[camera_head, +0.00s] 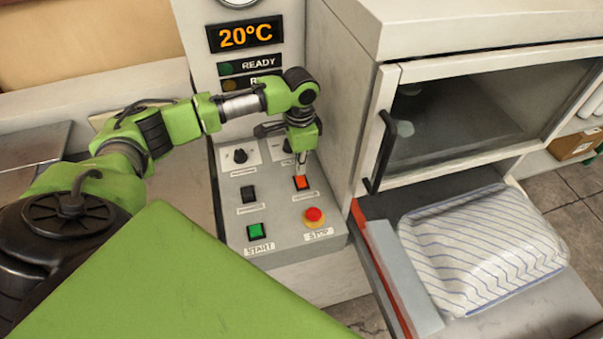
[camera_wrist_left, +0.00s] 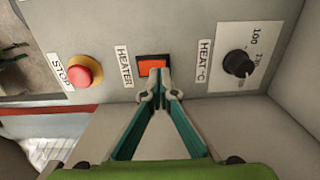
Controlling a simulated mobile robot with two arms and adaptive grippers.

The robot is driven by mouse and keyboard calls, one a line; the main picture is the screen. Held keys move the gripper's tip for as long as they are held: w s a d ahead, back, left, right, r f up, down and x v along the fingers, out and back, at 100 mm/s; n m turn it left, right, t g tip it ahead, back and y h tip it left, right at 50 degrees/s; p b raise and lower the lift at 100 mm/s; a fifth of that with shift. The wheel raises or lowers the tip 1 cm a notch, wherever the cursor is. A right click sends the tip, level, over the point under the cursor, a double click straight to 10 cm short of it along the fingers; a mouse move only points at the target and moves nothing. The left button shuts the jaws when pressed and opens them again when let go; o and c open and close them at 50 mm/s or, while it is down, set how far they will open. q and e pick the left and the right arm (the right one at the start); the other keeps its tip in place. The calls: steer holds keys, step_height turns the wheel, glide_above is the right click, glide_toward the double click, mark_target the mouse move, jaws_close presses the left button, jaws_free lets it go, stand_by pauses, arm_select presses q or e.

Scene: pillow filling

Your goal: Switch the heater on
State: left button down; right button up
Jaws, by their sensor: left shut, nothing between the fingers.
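The heater switch (camera_head: 301,183) is a small orange-red rocker on the sloping grey control panel (camera_head: 285,222). In the left wrist view the same switch (camera_wrist_left: 152,66) sits beside the label HEATER. My left gripper (camera_head: 300,172) points down at it, shut and empty. In the left wrist view its closed fingertips (camera_wrist_left: 160,92) are at the switch's lower edge; I cannot tell whether they touch it. The display (camera_head: 245,36) reads 20°C. The heat dial (camera_wrist_left: 238,64) is beside the switch. My right gripper is not in view.
The red stop button (camera_head: 314,216) on its yellow base is close to the switch. A green start button (camera_head: 256,231), a black switch (camera_head: 248,194) and a dial (camera_head: 240,156) share the panel. A cabinet with a black handle (camera_head: 382,150) stands right, above a striped pillow (camera_head: 480,250).

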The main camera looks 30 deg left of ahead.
mark_target(300, 177)
arm_select(q)
steer(key=shift+f, duration=0.35)
stand_by(0.3)
steer(key=shift+f+b, duration=0.3)
steer(key=shift+f, duration=0.5)
stand_by(0.3)
steer(key=shift+r, duration=0.1)
step_height(300, 177, up, 7)
steer(key=p, duration=0.8)
stand_by(0.6)
